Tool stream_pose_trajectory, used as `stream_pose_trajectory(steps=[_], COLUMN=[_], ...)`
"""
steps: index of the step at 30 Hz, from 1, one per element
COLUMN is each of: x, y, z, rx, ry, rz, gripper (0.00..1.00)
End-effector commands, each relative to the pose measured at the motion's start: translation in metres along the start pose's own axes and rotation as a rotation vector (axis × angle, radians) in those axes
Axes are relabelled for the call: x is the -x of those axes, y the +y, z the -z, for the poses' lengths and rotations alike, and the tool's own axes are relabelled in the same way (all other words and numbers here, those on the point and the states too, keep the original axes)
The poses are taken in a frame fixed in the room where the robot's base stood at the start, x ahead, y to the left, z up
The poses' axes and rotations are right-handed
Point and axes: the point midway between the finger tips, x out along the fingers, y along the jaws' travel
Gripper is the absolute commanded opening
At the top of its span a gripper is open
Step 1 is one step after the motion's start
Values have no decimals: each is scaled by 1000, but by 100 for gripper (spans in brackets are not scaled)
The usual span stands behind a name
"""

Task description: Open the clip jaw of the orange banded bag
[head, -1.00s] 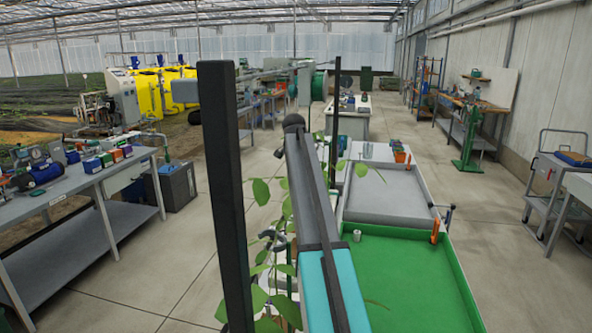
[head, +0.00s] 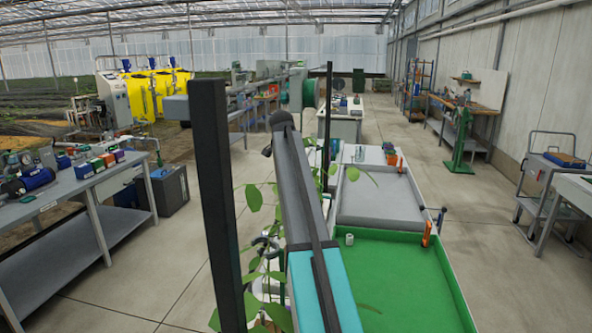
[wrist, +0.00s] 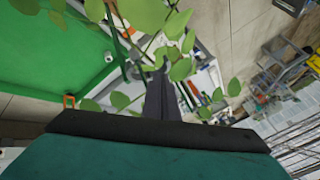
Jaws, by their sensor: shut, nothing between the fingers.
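I cannot make out an orange banded bag or its clip jaw in either view. My gripper shows in the wrist view as two dark fingers (wrist: 164,97) close together, shut and empty. Green leaves (wrist: 150,14) hang close around the fingertips and hide part of what lies beyond. In the head view my grey and teal arm reaches away over the middle, and I cannot make out its fingers there.
A green tray (head: 400,285) stands at lower right, with a grey tray (head: 375,200) behind it. An orange upright piece (head: 426,233) stands at the green tray's edge. Leafy vines (head: 253,197) grow beside my arm.

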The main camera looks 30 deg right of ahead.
Motion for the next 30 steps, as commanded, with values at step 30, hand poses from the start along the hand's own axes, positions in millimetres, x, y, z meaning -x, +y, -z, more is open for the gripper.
stream_pose_trajectory(steps=[30], x=[54], y=[-18], z=[-13], rx=[1], ry=[-5], rz=[4], gripper=[0])
